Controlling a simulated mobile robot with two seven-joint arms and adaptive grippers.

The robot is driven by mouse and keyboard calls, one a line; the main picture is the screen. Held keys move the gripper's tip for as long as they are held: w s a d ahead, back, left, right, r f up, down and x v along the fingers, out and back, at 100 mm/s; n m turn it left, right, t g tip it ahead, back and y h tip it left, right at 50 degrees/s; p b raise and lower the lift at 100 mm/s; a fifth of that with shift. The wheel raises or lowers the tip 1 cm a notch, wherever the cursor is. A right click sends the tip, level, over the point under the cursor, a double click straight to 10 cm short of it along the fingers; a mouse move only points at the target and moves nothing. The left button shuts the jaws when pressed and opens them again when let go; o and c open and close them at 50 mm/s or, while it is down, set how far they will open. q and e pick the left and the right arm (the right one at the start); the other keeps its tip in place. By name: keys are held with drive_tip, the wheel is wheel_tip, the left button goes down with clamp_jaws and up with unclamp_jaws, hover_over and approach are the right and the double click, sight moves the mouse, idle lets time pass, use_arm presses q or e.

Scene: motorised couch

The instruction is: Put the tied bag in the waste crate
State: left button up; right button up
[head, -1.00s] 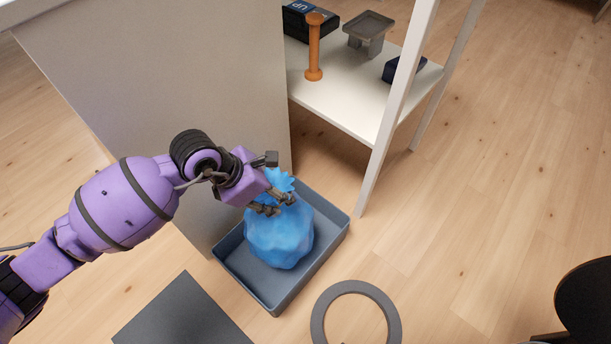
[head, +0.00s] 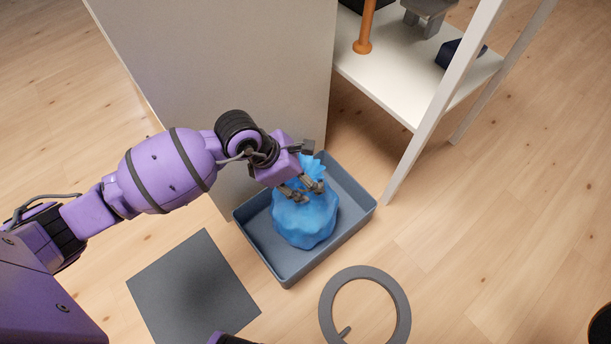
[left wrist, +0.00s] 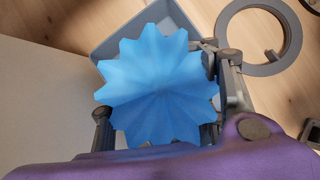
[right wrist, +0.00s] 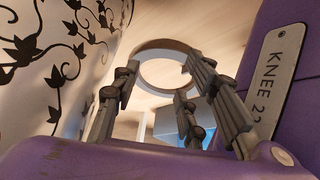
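The blue tied bag (head: 305,218) stands upright inside the grey waste crate (head: 270,262), resting low within its walls. Its pleated top also fills the middle of the left wrist view (left wrist: 155,80). My left gripper (head: 307,170) is at the bag's neck, its fingers spread on either side of the frilled top. In the left wrist view the fingers stand wide apart, partly hidden by the frill; I see no clear grip on the neck. My right gripper (right wrist: 160,85) is open and empty, its fingers spread, with something blue far beyond them.
A pale panel (head: 220,80) stands close behind the crate. A white shelf unit (head: 405,85) with an orange post (head: 364,28) is at the upper right. A grey mat (head: 190,285) and a grey ring (head: 400,300) lie on the floor.

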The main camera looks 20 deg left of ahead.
use_arm(q)
drive_tip(key=shift+o, duration=0.5)
use_arm(e)
drive_tip(key=shift+s, duration=0.1)
use_arm(q)
drive_tip(key=shift+r, duration=0.2)
drive_tip(key=p+v, duration=0.5)
drive_tip(key=v, duration=0.7)
use_arm(e)
drive_tip(key=shift+m, duration=0.3)
drive_tip(key=v, duration=0.4)
drive_tip(key=shift+w+a+r, duration=0.1)
drive_tip(key=shift+w+r, duration=0.15)
drive_tip(key=shift+w, duration=0.1)
use_arm(q)
drive_tip(key=shift+s+f, duration=0.1)
